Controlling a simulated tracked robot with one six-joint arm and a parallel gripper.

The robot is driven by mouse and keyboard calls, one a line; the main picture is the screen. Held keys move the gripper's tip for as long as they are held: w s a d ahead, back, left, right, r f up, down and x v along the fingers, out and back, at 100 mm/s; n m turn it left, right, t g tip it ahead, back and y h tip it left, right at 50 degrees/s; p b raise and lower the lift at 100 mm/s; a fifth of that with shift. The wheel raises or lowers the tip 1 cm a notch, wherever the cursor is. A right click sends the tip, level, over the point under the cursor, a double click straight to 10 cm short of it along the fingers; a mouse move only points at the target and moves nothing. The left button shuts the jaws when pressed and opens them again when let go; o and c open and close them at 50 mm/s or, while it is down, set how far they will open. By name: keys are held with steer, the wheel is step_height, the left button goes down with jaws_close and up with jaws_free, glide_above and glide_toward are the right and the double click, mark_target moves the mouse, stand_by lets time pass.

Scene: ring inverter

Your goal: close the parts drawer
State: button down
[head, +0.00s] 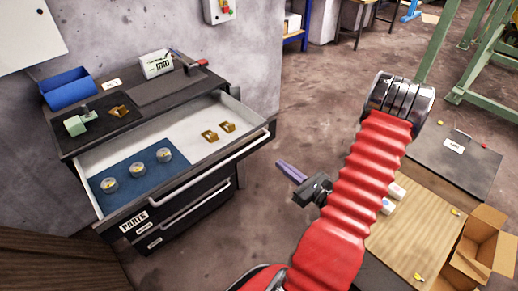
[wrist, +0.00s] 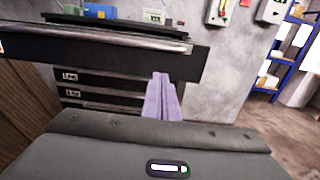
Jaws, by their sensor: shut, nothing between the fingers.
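The parts drawer (head: 239,108) is pulled out of the dark cabinet at the left in the head view. It has a light grey inside and a long pale handle (head: 215,170) along its front, with a PARTS label at the left end. In the wrist view its dark front (wrist: 110,60) spans the upper left. My gripper (head: 281,165) is shut and empty, its purple fingers pointing toward the cabinet. It is to the right of the drawer front and apart from it in the head view. In the wrist view the fingertips (wrist: 161,76) overlap the drawer front's lower part; contact cannot be told.
In the drawer lie a blue mat (head: 118,195) with three round containers and two brass-coloured parts (head: 210,136). A blue bin (head: 68,88) and a white box (head: 156,64) stand on the cabinet. A wooden-topped table (head: 415,235) is at the right. Bare floor surrounds my gripper.

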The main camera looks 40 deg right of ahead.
glide_toward(259, 148)
steer(key=w+a+r, duration=0.3)
steer(key=w+r, duration=0.1)
steer(key=w, duration=0.2)
steer(key=shift+w+r, duration=0.2)
steer(key=shift+r, duration=0.05)
steer(key=shift+w, duration=0.1)
stand_by(0.3)
